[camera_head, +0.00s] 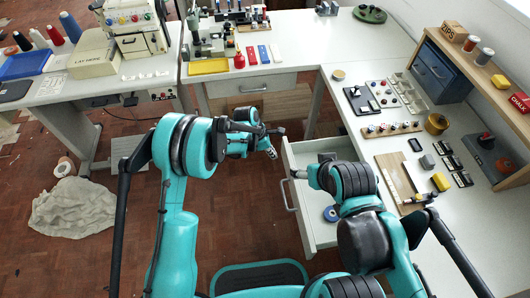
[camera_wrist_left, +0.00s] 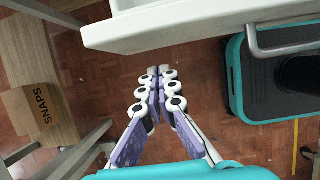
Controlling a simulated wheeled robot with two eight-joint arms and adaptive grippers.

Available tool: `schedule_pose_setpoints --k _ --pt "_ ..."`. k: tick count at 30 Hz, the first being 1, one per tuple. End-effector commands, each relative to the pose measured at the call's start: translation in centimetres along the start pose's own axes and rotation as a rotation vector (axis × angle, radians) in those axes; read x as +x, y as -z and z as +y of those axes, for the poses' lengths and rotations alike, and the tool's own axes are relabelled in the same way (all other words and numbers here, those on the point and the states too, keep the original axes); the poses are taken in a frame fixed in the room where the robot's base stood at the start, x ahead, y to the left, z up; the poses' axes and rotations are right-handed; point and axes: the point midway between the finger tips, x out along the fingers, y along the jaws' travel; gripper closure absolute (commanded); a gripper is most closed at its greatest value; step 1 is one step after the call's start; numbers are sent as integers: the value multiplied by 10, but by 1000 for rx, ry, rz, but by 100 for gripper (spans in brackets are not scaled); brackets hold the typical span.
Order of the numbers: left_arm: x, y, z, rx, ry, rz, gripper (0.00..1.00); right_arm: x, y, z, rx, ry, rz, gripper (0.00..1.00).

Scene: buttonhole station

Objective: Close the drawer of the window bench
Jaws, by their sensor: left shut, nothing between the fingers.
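The white drawer (camera_head: 309,232) is pulled out from the bench on the right (camera_head: 440,240), with its grey bar handle (camera_head: 286,196) on its left-facing front. A blue round item (camera_head: 331,214) lies inside. My left gripper (camera_head: 271,153) is shut and empty, just left of the drawer's far front corner and apart from the handle. In the left wrist view the closed fingers (camera_wrist_left: 157,95) are below the drawer's edge (camera_wrist_left: 170,27) in the picture, and the handle (camera_wrist_left: 280,42) is at upper right. My right gripper (camera_head: 300,174) shows only as a small tip over the drawer; its fingers are unclear.
The back table (camera_head: 300,40) has its own drawer (camera_head: 263,88), flush with the front. A box marked SNAPS (camera_wrist_left: 35,112) sits on a low shelf at left in the wrist view. The right benchtop holds several small parts. Floor left of the open drawer is clear.

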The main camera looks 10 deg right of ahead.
Motion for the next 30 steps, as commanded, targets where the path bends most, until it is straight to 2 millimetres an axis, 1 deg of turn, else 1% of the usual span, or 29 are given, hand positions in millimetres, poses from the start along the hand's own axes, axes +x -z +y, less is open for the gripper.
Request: schedule_pose_setpoints --k 1,3,6,19,23,26,30 --pt "4 -6 -1 3 1 1 100 3 -2 0 0 0 0 25" --pt "6 -12 0 2 0 1 100 5 -3 0 0 0 0 25" --pt "8 -18 0 0 0 1 100 6 -4 0 0 0 0 25" --pt "7 -22 0 0 -1 0 100 6 -4 0 0 0 0 25" --pt "10 -27 0 2 0 0 100 6 -4 0 0 0 0 25" --pt "13 -36 0 2 0 0 100 6 -4 0 0 0 0 25" --pt "23 -60 -1 4 1 0 100 7 -5 0 0 0 0 25"
